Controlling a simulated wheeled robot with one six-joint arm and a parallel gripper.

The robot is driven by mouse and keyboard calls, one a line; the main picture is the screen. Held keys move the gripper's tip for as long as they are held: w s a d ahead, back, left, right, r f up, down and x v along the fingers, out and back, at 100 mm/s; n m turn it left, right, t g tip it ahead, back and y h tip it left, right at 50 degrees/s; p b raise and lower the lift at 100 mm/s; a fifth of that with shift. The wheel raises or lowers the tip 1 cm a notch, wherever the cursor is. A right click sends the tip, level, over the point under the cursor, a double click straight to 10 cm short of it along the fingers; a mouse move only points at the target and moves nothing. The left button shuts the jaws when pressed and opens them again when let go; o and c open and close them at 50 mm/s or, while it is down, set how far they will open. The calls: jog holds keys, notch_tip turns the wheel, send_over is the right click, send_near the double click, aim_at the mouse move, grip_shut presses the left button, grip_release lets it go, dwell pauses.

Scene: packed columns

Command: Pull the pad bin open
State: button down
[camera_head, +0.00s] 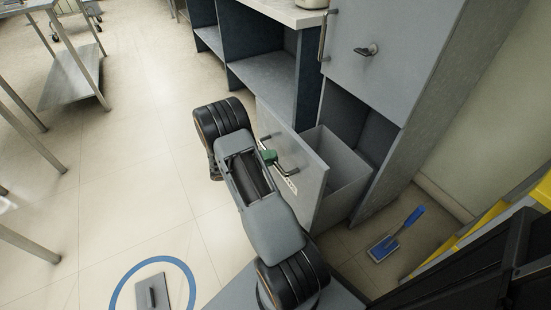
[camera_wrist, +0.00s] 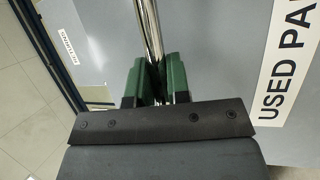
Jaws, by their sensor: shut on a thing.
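The pad bin is a grey pull-out bin with a flat front panel (camera_head: 308,178), low in the tall grey cabinet. It stands partly out, and its open top and inner wall (camera_head: 338,162) show behind the front. Its front carries a metal bar handle (camera_head: 288,171) and a white label (camera_wrist: 287,72) reading "USED PA", cut off by the picture edge. My gripper (camera_head: 268,157) has green fingers, which also show in the wrist view (camera_wrist: 159,80). They are shut on the bar handle (camera_wrist: 150,30), one on each side. My arm hides part of the front.
A closed grey door (camera_head: 385,50) with a latch is above the bin. Open shelves (camera_head: 265,75) stand to the left. A blue-handled brush (camera_head: 397,236) lies on the floor at right. A plate (camera_head: 152,293) lies inside a blue floor ring.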

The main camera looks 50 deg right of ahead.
dwell(0.3)
jog(key=c, duration=1.1)
grip_release()
jog(key=shift+d, duration=0.1)
jog(key=p+v, duration=1.2)
jog(key=v, duration=0.1)
jog(key=shift+w, duration=0.25)
jog(key=shift+a+p, duration=0.25)
jog(key=shift+p, duration=0.25)
